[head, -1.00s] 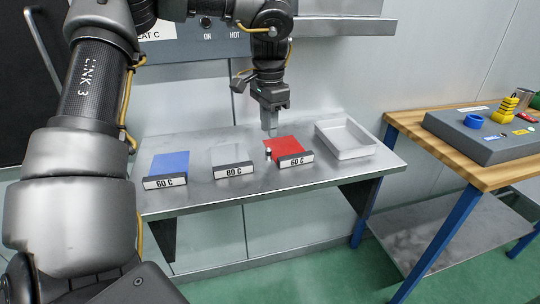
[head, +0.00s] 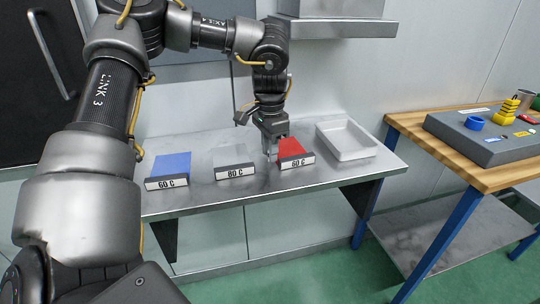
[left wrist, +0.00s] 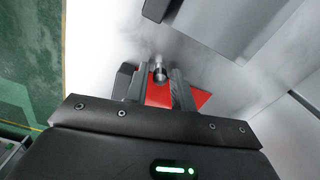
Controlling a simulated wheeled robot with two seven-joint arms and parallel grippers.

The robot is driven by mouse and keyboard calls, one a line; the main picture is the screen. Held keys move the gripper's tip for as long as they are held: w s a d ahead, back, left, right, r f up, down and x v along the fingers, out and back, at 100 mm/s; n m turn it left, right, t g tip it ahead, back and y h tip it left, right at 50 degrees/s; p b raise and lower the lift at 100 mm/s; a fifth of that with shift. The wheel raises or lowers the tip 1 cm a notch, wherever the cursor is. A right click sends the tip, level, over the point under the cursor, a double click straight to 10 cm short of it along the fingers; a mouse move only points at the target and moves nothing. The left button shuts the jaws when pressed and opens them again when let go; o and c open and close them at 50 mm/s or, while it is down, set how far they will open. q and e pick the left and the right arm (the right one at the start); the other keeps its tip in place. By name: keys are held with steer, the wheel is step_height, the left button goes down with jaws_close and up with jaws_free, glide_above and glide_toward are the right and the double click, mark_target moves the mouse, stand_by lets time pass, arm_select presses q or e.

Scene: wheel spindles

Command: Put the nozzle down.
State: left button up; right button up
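The nozzle (left wrist: 159,70) is a small, shiny metal piece. In the left wrist view it sits between the two fingertips of my left gripper (left wrist: 160,77), with hardly any gap on either side. In the head view my left gripper (head: 269,154) points down at the left edge of the red pad (head: 291,148), and its fingers hide the nozzle. The red pad also shows below the fingers in the left wrist view (left wrist: 192,97). I cannot tell whether the nozzle touches the pad or bench. My right gripper is in neither view.
On the steel bench (head: 208,139) a blue pad (head: 171,164) and a grey pad (head: 233,157) lie left of the red one, each behind a temperature label. A white tray (head: 346,155) stands at right. A wooden table (head: 492,172) with a grey fixture (head: 480,140) stands further right.

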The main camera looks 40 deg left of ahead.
arm_select(q)
jaws_close()
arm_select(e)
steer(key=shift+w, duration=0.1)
